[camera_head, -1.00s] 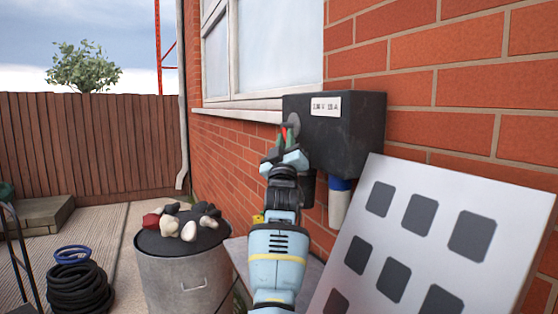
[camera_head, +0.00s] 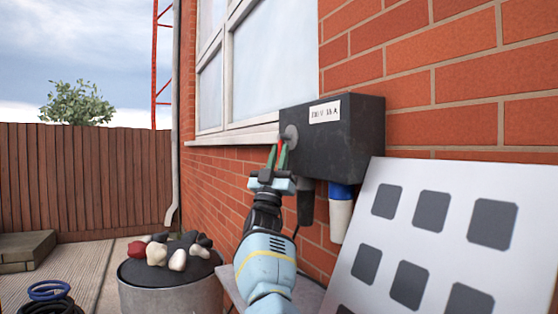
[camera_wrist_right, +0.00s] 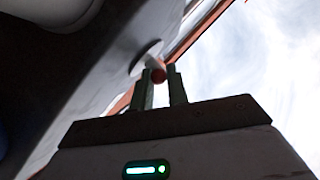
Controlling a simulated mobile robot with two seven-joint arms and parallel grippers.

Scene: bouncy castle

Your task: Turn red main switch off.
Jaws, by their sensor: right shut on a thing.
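The red main switch (camera_head: 281,148) sits on a grey round base (camera_head: 291,136) on the left face of a black box (camera_head: 345,145) fixed to the brick wall. My right gripper (camera_head: 278,154) reaches up to it with its two green-grey fingers on either side of the red handle. My left gripper is not in view.
A blue and white plug (camera_head: 340,210) hangs under the box. A white panel with dark squares (camera_head: 430,240) leans at the right. A metal bin (camera_head: 170,295) with several stones on its lid stands lower left. A window sill (camera_head: 235,136) runs beside the box.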

